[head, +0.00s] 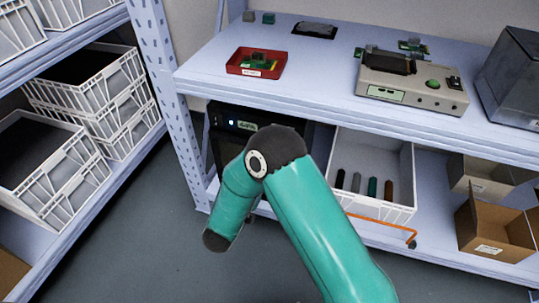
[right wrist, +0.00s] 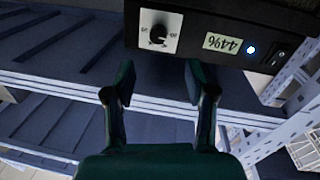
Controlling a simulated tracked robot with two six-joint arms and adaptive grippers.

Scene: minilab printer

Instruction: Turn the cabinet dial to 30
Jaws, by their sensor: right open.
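The black cabinet (head: 232,117) stands on the lower shelf in the head view, mostly behind my right arm, with a lit blue light and a small label. The right wrist view shows the cabinet (right wrist: 205,22) upside down at the top. Its dial (right wrist: 158,35) is a dark round knob on a pale square plate; the scale numbers are too small to read. My right gripper (right wrist: 160,84) is open and empty. Its two fingers point towards the dial, apart from it, with the dial roughly between them in the picture. The head view does not clearly show this gripper. My left gripper is not in view.
A white bin (head: 372,205) with several coloured bars stands right of the cabinet, with an orange rod (head: 385,226) along its front. A perforated post (head: 181,145) stands left of the cabinet. The upper shelf holds a red tray (head: 240,70) and a beige device (head: 410,90).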

